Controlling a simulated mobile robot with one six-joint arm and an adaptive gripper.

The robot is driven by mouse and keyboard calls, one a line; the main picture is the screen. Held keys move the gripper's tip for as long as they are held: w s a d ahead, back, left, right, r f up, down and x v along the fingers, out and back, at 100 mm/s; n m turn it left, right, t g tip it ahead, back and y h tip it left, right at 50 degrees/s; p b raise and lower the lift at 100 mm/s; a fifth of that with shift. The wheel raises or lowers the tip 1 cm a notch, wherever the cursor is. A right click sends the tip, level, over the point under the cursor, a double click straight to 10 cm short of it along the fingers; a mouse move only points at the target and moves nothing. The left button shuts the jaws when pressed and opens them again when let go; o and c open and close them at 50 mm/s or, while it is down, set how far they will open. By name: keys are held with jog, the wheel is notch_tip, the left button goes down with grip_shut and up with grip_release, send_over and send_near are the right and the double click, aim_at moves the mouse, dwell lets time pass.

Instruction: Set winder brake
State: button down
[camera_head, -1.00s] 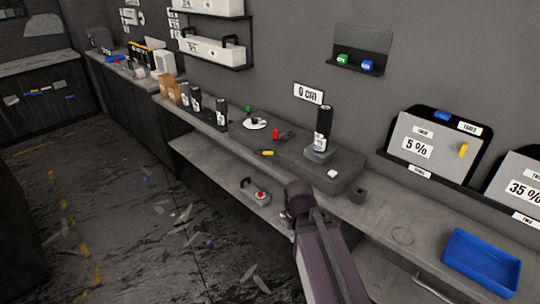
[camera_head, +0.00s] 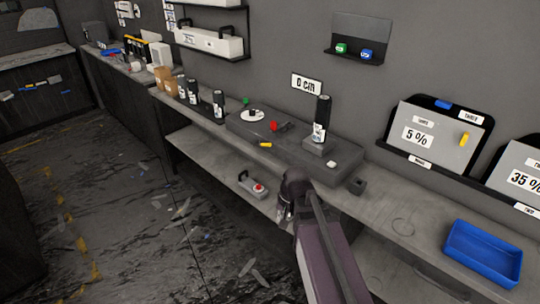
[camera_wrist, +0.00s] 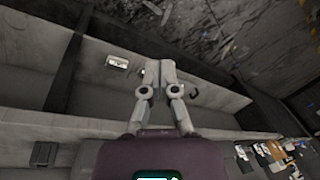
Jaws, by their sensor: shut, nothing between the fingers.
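The winder station is a dark raised panel (camera_head: 296,151) on the bench. It carries a white disc (camera_head: 252,115), a red part (camera_head: 273,126), a yellow piece (camera_head: 265,145), a small green knob (camera_head: 246,101) and a black upright roll (camera_head: 322,115) on a grey block. Which part is the brake I cannot tell for sure. My gripper (camera_head: 284,212) points down in front of the bench edge, apart from the panel. In the wrist view my gripper (camera_wrist: 158,72) is shut and empty, its fingertips together. The panel's controls cannot be made out there.
A grey box with a red button (camera_head: 257,188) sits on the lower shelf. A blue tray (camera_head: 484,253) lies on the right of the bench. Several black bottles (camera_head: 193,91) stand left of the panel. Scraps litter the floor.

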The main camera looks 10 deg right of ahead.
jog(key=w+a+f+m+t+y+b, duration=0.1)
jog(key=w+f+m+t+y+b, duration=0.2)
jog(key=w+m, duration=0.45)
jog(key=m+t+y+b, duration=0.4)
jog(key=m+t+b, duration=0.6)
jog(key=m, duration=1)
send_near(262, 144)
jog(key=shift+g, duration=0.5)
jog(key=s+d, duration=0.2)
jog(key=s, duration=0.1)
jog(key=shift+s+d+f+b, duration=0.15)
jog(key=shift+d+f+b, duration=0.15)
jog(key=shift+d+b, duration=0.1)
jog(key=shift+b+x, duration=0.9)
jog(key=shift+x, duration=4.1)
jog(key=shift+d, duration=0.15)
